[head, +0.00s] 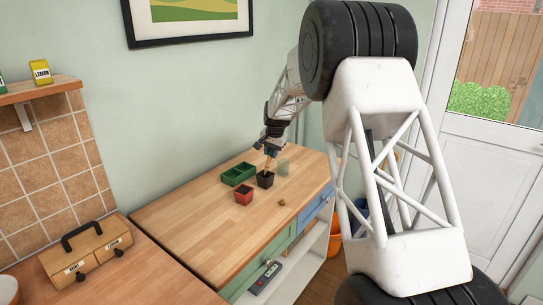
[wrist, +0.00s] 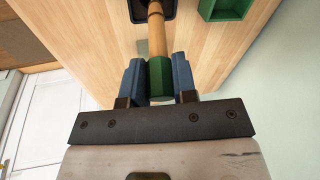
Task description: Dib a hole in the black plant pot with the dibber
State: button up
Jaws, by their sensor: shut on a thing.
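My gripper (head: 269,146) is over the worktop, above the black plant pot (head: 265,181). In the wrist view its two blue fingers (wrist: 158,76) are shut on the green handle of the dibber (wrist: 156,38). The dibber's wooden shaft points away from the fingers toward the black pot, which shows at the top edge of the wrist view (wrist: 169,13). In the head view the dibber (head: 268,163) is nearly upright, with its lower end at the pot's mouth. I cannot tell whether the tip is in the soil.
A red pot (head: 243,198) stands in front and left of the black pot. A green tray (head: 238,174) is behind left, and a clear glass (head: 284,167) to the right. A small brown lump (head: 282,203) lies near the front edge. The worktop's left part is clear.

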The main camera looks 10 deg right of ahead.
jog(key=shift+w+a+v, duration=0.1)
jog(key=shift+w+v, duration=0.1)
jog(key=shift+v, duration=0.6)
jog(key=shift+w+a+v, duration=0.1)
jog(key=shift+w+v, duration=0.05)
jog(key=shift+v, duration=0.65)
jog(key=shift+w+v, duration=0.2)
jog(key=shift+v, duration=0.6)
jog(key=shift+r, duration=0.1)
